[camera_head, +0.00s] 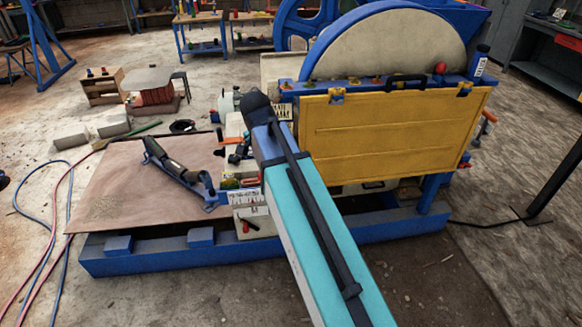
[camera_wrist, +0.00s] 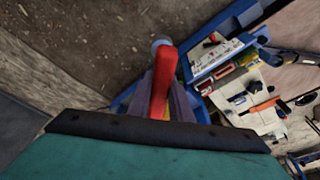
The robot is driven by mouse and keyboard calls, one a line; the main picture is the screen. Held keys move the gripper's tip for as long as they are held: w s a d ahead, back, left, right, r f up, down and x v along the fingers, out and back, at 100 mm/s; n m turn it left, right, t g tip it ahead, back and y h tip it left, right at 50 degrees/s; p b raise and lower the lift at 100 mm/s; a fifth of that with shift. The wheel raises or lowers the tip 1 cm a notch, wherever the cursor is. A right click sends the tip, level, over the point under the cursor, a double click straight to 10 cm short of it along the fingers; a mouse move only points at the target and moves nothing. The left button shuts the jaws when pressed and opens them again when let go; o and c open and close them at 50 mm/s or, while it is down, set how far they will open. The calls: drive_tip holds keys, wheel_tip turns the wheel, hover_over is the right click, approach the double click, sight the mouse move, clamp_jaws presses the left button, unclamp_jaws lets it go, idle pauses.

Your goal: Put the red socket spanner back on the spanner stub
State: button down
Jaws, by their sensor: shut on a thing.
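In the wrist view, my gripper (camera_wrist: 164,103) is shut on the red socket spanner (camera_wrist: 167,68). The spanner's red shaft stands up between the jaws, and a round grey end (camera_wrist: 160,44) shows just beyond it. Its lower part is hidden by the jaws and wrist. In the head view, my arm reaches to the crusher's left end and hides the jaws and the spanner. I cannot pick out the spanner stub in either view.
The crusher's yellow guard panel (camera_head: 385,130) is right of my arm. A blue base beam (camera_head: 150,259) runs along the floor. Left lie a brown sheet (camera_head: 120,190) and hoses (camera_head: 48,240). The wrist view shows a bench of small tools (camera_wrist: 250,95) at right.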

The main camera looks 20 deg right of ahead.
drive_tip(key=a+n, duration=0.1)
drive_tip(key=n, duration=0.1)
drive_tip(key=shift+s+a+n+t, duration=0.3)
drive_tip(key=shift+a, duration=0.1)
drive_tip(key=n, duration=0.1)
drive_tip(key=a+n, duration=0.1)
drive_tip(key=n, duration=0.1)
drive_tip(key=shift+s+a+r+y, duration=0.15)
drive_tip(key=shift+a+y, duration=0.05)
drive_tip(key=shift+y, duration=0.2)
drive_tip(key=n, duration=0.2)
drive_tip(key=n+t, duration=0.1)
drive_tip(key=shift+a+n+y, duration=0.25)
drive_tip(key=shift+n+y, duration=0.05)
drive_tip(key=shift+a+r+n+y, duration=0.1)
drive_tip(key=shift+n+y, duration=0.3)
drive_tip(key=shift+n, duration=1.2)
drive_tip(key=shift+a, duration=0.1)
